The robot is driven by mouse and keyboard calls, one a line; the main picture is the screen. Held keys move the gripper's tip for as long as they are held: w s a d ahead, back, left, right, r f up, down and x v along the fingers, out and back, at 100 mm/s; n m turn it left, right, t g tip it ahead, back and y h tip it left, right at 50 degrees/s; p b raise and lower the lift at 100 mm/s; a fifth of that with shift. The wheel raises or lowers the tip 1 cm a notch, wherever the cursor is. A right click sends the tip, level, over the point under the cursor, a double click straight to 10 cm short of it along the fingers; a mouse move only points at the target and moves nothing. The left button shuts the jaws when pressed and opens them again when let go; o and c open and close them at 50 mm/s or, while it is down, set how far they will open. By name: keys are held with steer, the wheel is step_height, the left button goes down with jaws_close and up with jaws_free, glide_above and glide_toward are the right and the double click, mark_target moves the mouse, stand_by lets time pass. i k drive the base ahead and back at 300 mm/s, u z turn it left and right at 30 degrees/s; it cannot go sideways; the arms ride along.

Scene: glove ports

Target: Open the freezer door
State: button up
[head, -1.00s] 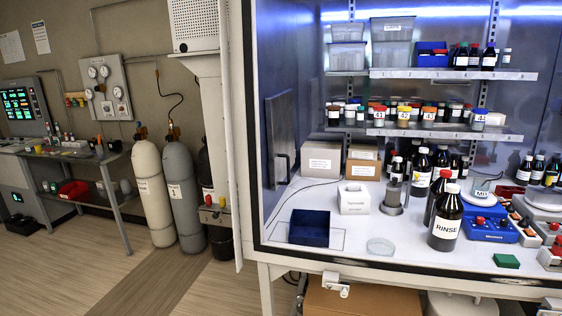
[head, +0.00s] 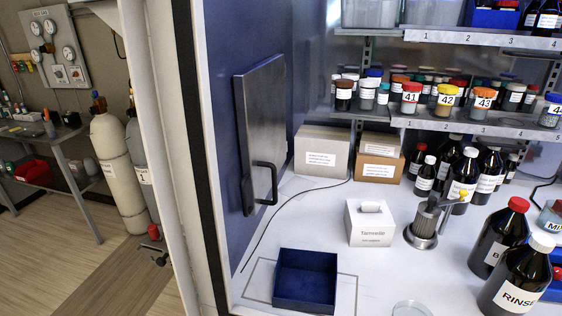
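The freezer door (head: 258,125) looks to be the grey metal panel on the blue left inner wall of the white cabinet. It appears shut, lying close along the wall. Its black handle (head: 266,184) is a short bar low on the panel's right side, standing out from the face. My gripper is not in view, so its state and its distance from the handle do not show.
A blue open tray (head: 305,280) sits on the white floor below the door. A white box (head: 369,222), cardboard boxes (head: 322,151) and dark bottles (head: 497,237) stand to the right. Shelves (head: 470,128) hold jars. The cabinet's left frame (head: 205,150) borders the opening.

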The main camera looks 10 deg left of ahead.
mark_target(259, 90)
steer(key=z, duration=0.1)
steer(key=i, duration=0.95)
steer(key=z, duration=0.2)
